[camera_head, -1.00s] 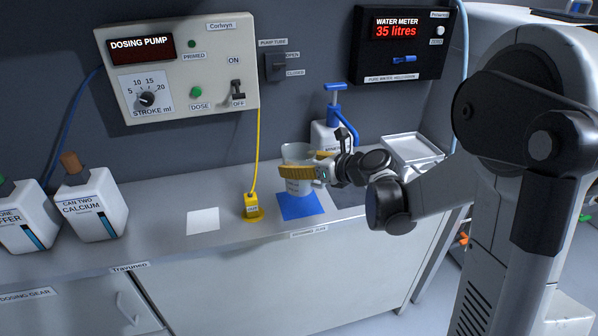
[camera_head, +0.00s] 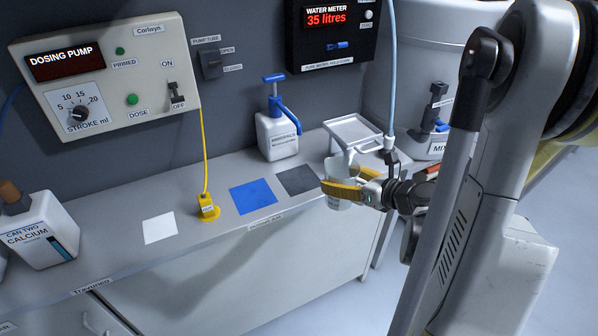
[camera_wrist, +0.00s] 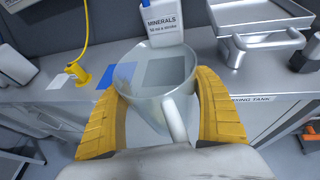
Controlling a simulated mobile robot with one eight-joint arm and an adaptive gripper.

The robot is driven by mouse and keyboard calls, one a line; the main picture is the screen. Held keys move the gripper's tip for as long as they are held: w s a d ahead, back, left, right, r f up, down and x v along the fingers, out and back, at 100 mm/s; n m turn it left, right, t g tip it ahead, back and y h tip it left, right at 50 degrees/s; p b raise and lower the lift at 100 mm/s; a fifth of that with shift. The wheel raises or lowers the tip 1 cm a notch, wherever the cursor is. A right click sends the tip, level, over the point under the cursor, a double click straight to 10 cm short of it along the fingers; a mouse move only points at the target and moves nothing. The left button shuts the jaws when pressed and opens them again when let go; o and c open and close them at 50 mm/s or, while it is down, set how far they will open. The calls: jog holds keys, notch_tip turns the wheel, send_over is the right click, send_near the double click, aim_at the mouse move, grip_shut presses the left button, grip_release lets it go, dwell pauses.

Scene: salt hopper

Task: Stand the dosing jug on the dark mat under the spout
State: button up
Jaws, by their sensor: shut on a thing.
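The dosing jug (camera_head: 342,204) is a pale, translucent cup with a handle, which shows in the wrist view (camera_wrist: 177,120). My gripper (camera_head: 345,186) is shut around its sides with yellow fingers, and the jug looks upright. In the head view it appears right of the dark mat (camera_head: 297,180), near the counter's front edge; its height is unclear. The dark mat lies bare on the counter. Behind it stands the white minerals bottle (camera_head: 278,138) with a blue pump and curved spout (camera_head: 289,119). A grey patch, likely the dark mat, shows past the jug's rim in the wrist view.
A blue mat (camera_head: 253,196) and a white mat (camera_head: 160,228) lie bare to the left, with a yellow plug (camera_head: 208,209) between them. A metal tray (camera_head: 352,132) stands behind the jug. A hose (camera_head: 391,80) hangs near my gripper. A mixing tank (camera_head: 420,60) stands at right.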

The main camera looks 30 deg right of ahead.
jog(key=shift+w+r+b+x, duration=0.2)
jog(key=shift+r+b+x, duration=0.3)
jog(key=shift+x, duration=2.4)
jog(key=shift+w+r+b+x, duration=0.15)
jog(key=shift+r+b+x, duration=0.3)
jog(key=shift+x, duration=2.45)
jog(key=shift+w+r+b+x, duration=0.2)
jog(key=shift+r+b+x, duration=0.3)
jog(key=shift+x, duration=2.4)
jog(key=shift+a+f, duration=0.1)
jog(key=shift+a, duration=0.1)
